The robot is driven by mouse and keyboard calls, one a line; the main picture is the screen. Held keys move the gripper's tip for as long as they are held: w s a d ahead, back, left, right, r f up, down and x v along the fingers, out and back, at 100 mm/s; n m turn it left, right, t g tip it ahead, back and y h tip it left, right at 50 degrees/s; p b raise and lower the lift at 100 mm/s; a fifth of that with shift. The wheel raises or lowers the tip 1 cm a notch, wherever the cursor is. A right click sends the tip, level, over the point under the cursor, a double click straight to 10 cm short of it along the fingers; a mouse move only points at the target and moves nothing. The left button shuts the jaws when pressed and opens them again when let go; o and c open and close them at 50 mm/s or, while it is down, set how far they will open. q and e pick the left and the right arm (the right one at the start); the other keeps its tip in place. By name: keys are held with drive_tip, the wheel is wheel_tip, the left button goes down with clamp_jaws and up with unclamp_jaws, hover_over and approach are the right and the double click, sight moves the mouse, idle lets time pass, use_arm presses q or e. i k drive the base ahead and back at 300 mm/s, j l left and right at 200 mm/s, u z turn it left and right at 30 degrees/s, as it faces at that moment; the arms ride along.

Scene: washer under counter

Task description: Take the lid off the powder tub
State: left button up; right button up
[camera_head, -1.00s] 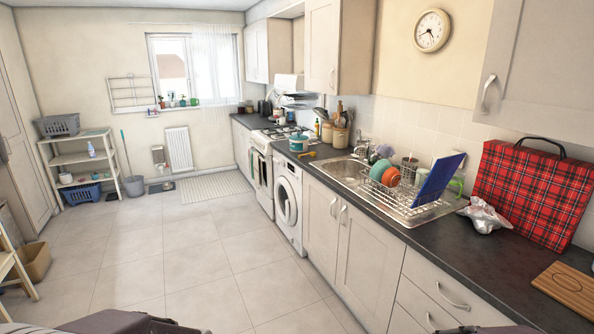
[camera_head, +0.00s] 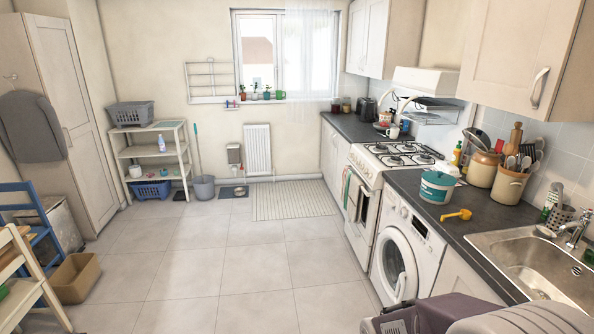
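Neither of my grippers is in view; only grey and purplish parts of my own body show at the bottom right.
The white washing machine (camera_head: 402,255) sits under the counter beside the stove (camera_head: 376,190). A utensil crock (camera_head: 508,184) and a brown jar stand right of the tub, with the sink (camera_head: 545,262) further right. Floor left of the washer is clear; a cardboard box (camera_head: 75,278) stands far left.

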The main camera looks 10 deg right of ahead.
sight(439, 178)
drive_tip(key=i+z, duration=0.35)
drive_tip(key=i, duration=0.2)
drive_tip(key=i+j+z, duration=0.2)
drive_tip(key=i+z, duration=0.2)
drive_tip(key=i+j+z, duration=0.35)
drive_tip(key=i, duration=0.25)
drive_tip(key=i+j+z, duration=0.1)
drive_tip(key=i+z, duration=0.2)
drive_tip(key=z, duration=0.15)
drive_tip(key=i+j+z, duration=0.25)
drive_tip(key=z, duration=0.2)
drive_tip(key=i+j+z, duration=0.3)
drive_tip(key=z, duration=0.15)
drive_tip(key=i+j+z, duration=0.2)
drive_tip(key=j+z, duration=0.25)
drive_tip(key=i+j+z, duration=0.1)
drive_tip(key=j+z, duration=0.35)
